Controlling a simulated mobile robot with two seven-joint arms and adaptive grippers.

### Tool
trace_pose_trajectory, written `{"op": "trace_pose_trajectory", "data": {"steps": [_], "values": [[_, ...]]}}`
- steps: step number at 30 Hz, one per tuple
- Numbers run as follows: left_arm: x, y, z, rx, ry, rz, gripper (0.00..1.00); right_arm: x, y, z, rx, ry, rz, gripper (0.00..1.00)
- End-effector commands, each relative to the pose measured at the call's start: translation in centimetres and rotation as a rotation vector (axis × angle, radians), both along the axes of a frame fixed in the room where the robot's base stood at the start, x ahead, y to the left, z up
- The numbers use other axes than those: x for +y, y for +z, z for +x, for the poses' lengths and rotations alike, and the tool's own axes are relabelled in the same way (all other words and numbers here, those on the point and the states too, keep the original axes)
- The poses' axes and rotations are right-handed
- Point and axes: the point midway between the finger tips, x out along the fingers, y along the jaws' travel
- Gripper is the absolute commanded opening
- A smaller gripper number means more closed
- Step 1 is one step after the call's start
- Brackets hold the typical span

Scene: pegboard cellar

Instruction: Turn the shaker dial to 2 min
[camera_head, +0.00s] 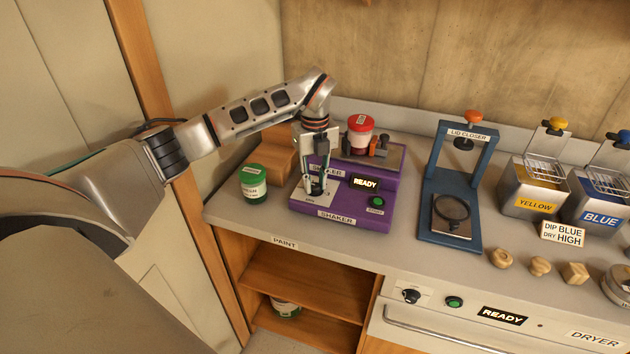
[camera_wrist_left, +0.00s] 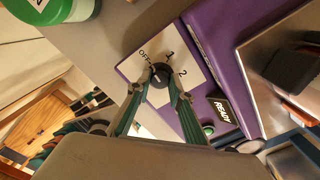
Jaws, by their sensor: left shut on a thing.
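The purple shaker (camera_head: 350,212) stands on the counter, with a lit READY display and a green button (camera_head: 377,202). Its dial (camera_wrist_left: 160,75) is a dark knob on a white plate (camera_wrist_left: 185,57) marked OFF, 1 and 2. I cannot clearly tell which mark the knob points at. My left gripper (camera_head: 317,189) points down at this plate. In the left wrist view its fingers (camera_wrist_left: 158,92) are shut on the dial, one on each side. A red can with a white label (camera_head: 360,132) sits on top of the shaker. My right gripper is not in view.
A green paint can (camera_head: 253,183) stands left of the shaker, near a wooden block. The blue lid closer (camera_head: 457,232) stands to the right. Yellow (camera_head: 534,191) and blue (camera_head: 598,205) dip tanks are further right. The counter front before the shaker is clear.

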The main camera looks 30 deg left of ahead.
Motion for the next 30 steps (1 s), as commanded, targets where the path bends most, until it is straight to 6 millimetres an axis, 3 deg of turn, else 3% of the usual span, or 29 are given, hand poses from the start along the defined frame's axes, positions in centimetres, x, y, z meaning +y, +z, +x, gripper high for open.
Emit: {"op": "trace_pose_trajectory", "data": {"steps": [8, 30], "values": [[0.08, 0.10, 0.01, 0.000, -0.182, 0.001, 0.00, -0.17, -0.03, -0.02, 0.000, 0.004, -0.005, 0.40], [0.00, 0.07, -0.01, 0.000, -0.885, 0.000, 0.00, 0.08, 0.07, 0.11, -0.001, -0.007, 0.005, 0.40]]}}
